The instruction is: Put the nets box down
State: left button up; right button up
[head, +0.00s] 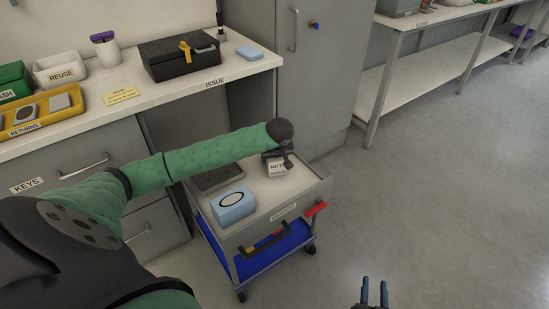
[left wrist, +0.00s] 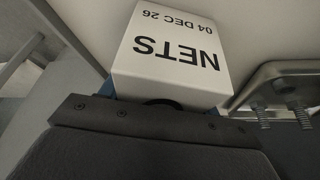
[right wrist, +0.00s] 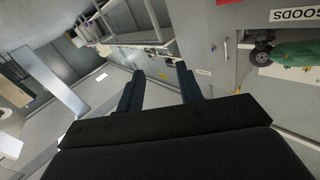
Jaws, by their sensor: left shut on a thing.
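The nets box (head: 277,169) is a small white box lettered NETS, at the far right part of the cart top (head: 262,215). In the left wrist view the nets box (left wrist: 172,55) fills the space ahead of the palm, its lettering upside down. My left gripper (head: 284,156) is shut on it; the fingers are mostly hidden. I cannot tell whether the box touches the cart top. My right gripper (head: 374,292) is open and empty over the floor at the bottom; its spread fingers show in the right wrist view (right wrist: 160,88).
A blue box with a black oval (head: 233,206) and a dark tray (head: 216,178) also occupy the cart top. My left arm crosses above it. The issue counter (head: 165,92) stands behind, with a black case (head: 180,57). Floor at right is clear.

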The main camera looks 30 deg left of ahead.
jog(key=shift+r, duration=0.25)
pick_arm(q)
jog(key=o, duration=1)
pick_arm(e)
jog(key=shift+w+r, duration=0.25)
jog(key=shift+r, duration=0.45)
jog(key=shift+f, duration=0.2)
pick_arm(q)
jog(key=v, duration=0.2)
jog(key=shift+d+r, duration=0.1)
jog(key=shift+r, duration=0.35)
jog(key=p+v, duration=0.1)
jog(key=v, duration=0.8)
jog(key=shift+s, duration=0.15)
pick_arm(e)
jog(key=s+f+g+h, duration=0.1)
jog(key=s+f+g, duration=0.2)
jog(key=f, duration=0.8)
jog(key=shift+s+d+f, duration=0.15)
jog(key=shift+s+f, duration=0.05)
jog(key=shift+s, duration=0.1)
